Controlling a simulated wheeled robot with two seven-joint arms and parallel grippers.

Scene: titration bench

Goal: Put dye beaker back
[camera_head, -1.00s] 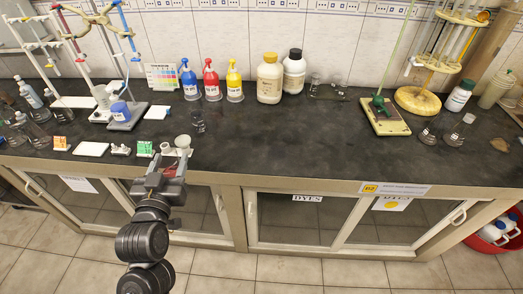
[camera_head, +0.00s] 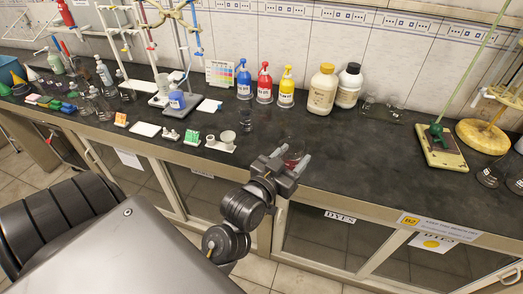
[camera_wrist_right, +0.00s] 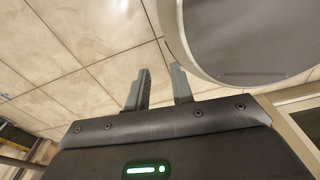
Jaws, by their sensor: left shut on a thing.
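The dye beaker (camera_head: 293,158) is a small clear glass with red liquid, partly hidden by gripper fingers. My left gripper (camera_head: 290,164) is shut on it, near the bench's front edge in the head view. I cannot tell whether the beaker touches the bench top. My right gripper (camera_wrist_right: 159,88) shows in the right wrist view with its two fingers apart and nothing between them, above the tiled floor.
A small dark glass (camera_head: 246,122) stands behind and left of the held beaker. White mortar pieces (camera_head: 228,138) sit left at the front edge. Blue, red and yellow bottles (camera_head: 264,84) stand at the back. The bench (camera_head: 360,155) is clear to the right.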

